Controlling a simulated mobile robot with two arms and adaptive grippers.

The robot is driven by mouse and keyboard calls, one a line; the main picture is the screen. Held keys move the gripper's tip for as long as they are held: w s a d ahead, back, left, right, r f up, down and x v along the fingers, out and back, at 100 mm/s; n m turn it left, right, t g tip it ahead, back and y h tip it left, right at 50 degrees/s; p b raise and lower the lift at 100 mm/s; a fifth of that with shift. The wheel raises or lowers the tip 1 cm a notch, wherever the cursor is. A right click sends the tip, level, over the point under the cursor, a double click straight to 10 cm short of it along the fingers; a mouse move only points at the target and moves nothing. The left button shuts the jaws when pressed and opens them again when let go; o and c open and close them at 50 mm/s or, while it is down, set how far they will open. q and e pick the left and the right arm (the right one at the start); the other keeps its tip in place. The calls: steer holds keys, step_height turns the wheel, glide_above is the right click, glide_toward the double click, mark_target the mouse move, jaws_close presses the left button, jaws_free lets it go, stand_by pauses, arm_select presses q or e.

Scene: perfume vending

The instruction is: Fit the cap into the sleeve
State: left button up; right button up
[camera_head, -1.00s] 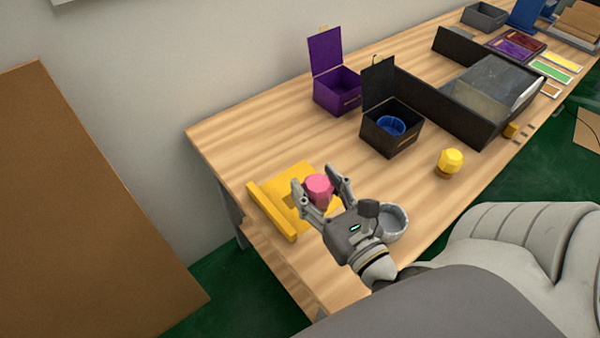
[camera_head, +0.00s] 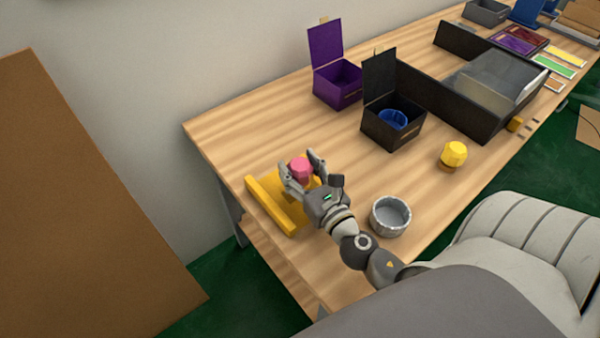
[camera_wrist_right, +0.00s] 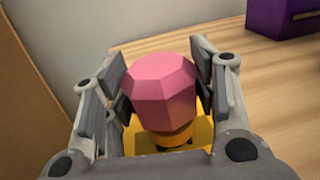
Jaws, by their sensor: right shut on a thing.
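A pink faceted cap (camera_head: 301,168) is held between the fingers of my right gripper (camera_head: 301,172), over a yellow stand (camera_head: 265,196) near the table's left end. In the right wrist view the cap (camera_wrist_right: 162,90) sits between both fingers, with an orange round part (camera_wrist_right: 166,136) under it. I cannot tell whether that part belongs to the cap or to the stand, or whether the cap touches the stand. No part is clearly marked as the sleeve; the cap's underside is hidden. My left gripper is not in view.
A grey round cup (camera_head: 390,215) stands close to my right wrist. A yellow faceted cap (camera_head: 453,154) stands to its right. Open purple (camera_head: 338,86) and black (camera_head: 391,126) boxes stand behind; the black one holds a blue ring (camera_head: 392,119). Table between stand and boxes is clear.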

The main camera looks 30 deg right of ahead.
steer(key=shift+f, duration=0.9)
steer(key=shift+f+b, duration=0.2)
steer(key=shift+b, duration=0.25)
steer(key=o, duration=1.1)
steer(key=shift+c, duration=0.2)
